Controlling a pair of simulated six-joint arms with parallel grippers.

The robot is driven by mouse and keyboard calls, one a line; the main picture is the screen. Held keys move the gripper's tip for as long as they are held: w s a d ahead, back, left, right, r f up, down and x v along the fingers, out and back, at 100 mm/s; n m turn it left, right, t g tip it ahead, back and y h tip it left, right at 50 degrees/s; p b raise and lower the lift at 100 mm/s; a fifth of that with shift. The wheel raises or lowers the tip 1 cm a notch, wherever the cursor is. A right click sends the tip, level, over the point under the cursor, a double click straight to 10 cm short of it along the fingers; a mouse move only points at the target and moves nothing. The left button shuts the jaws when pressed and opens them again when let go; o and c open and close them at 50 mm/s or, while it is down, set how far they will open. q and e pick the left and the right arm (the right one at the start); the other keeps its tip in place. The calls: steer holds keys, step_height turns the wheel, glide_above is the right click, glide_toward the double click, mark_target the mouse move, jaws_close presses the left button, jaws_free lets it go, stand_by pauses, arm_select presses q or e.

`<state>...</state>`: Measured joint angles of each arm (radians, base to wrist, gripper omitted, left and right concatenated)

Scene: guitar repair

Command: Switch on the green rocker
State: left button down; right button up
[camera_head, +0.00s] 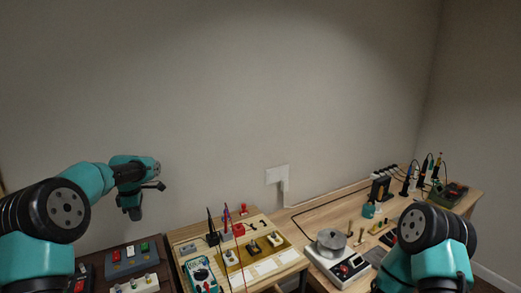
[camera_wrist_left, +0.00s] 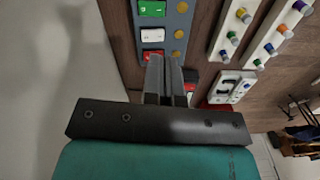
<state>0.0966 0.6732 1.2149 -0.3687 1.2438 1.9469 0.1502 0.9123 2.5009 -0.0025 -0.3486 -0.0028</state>
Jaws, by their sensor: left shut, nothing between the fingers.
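The green rocker (camera_head: 144,246) sits at the right end of a dark blue-grey switch panel (camera_head: 124,268), with a white rocker (camera_head: 130,251) and a red rocker (camera_head: 116,256) beside it. In the left wrist view, the green rocker (camera_wrist_left: 152,8) is at the top edge, above the white rocker (camera_wrist_left: 152,35) and the red rocker (camera_wrist_left: 152,56). Round yellow parts line the panel beside them. My left gripper (camera_head: 135,214) is shut and empty, raised above the panel. In the left wrist view, its fingertips (camera_wrist_left: 165,60) overlap the red rocker's side. My right gripper is out of sight.
A white strip with coloured knobs (camera_head: 134,285) lies in front of the panel. To the right is a wooden bench with a teal multimeter (camera_head: 201,275) and upright probes. The wall (camera_head: 90,120) stands behind. A scale with a metal pot (camera_head: 331,240) is farther right.

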mark_target(144, 245)
arm_select(q)
steer(key=c, duration=1.8)
jaws_free()
steer(key=o, duration=0.9)
steer(key=m, duration=0.2)
steer(key=shift+w+a+r+m, duration=0.1)
steer(key=shift+w+r+m, duration=0.1)
steer(key=shift+r+m, duration=0.1)
steer(key=r+m, duration=0.1)
steer(key=m, duration=0.3)
steer(key=w+r+m, duration=0.1)
steer(key=m, duration=0.4)
steer(key=a+r+m, duration=0.1)
steer(key=m, duration=0.3)
steer(key=shift+w, duration=0.3)
steer(key=shift+f, duration=0.2)
step_height(144, 245, down, 17)
steer(key=shift+f, duration=0.1)
steer(key=shift+c, duration=0.5)
